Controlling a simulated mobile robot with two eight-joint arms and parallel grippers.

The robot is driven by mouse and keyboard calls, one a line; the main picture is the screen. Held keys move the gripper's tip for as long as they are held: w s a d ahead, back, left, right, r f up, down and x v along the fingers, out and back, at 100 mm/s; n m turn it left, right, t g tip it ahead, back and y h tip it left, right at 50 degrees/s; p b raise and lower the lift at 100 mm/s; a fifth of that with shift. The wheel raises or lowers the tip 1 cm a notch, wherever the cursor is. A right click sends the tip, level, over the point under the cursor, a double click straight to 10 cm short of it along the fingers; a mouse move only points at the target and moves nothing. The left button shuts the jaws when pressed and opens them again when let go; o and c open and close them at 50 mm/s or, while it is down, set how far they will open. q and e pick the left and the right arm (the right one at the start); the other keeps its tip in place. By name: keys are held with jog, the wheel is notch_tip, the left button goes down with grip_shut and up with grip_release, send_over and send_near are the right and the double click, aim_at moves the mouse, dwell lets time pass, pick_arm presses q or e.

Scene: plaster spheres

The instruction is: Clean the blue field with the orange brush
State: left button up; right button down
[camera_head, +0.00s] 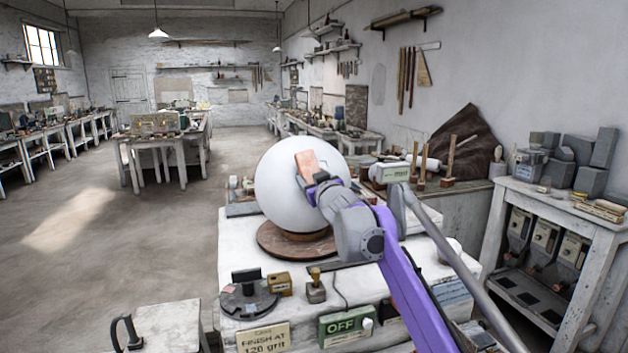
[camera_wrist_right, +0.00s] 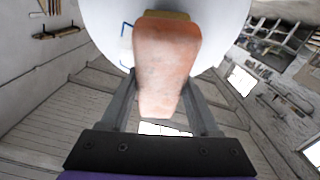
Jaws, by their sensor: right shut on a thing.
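A large white plaster sphere (camera_head: 283,205) rests on a round wooden turntable (camera_head: 270,243) on the white workbench. My right gripper (camera_head: 317,181) is shut on the orange brush (camera_head: 309,162), a pinkish-orange block, in front of the sphere's upper right side. In the right wrist view the brush (camera_wrist_right: 166,60) stands between the two fingers of the gripper (camera_wrist_right: 160,105), its far end over the sphere (camera_wrist_right: 222,30). Part of a blue outline (camera_wrist_right: 124,45) shows on the sphere left of the brush; the rest is hidden. I cannot tell whether the brush touches the sphere. My left gripper is out of view.
On the bench's front edge stand a dark round tool (camera_head: 247,300), a small wooden box (camera_head: 279,284), a green OFF switch box (camera_head: 346,327) and a sign (camera_head: 263,339). A shelf unit with grey blocks (camera_head: 590,180) stands right. Open floor (camera_head: 110,230) lies left.

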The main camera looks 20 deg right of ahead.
jog(key=shift+w+a+r, duration=0.15)
jog(key=shift+r, duration=0.45)
jog(key=shift+w+a+r+p, duration=0.1)
jog(key=shift+w+r+p, duration=0.05)
jog(key=shift+w+p, duration=0.15)
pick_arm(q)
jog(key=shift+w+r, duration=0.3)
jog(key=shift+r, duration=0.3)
pick_arm(e)
jog(key=shift+s, duration=0.1)
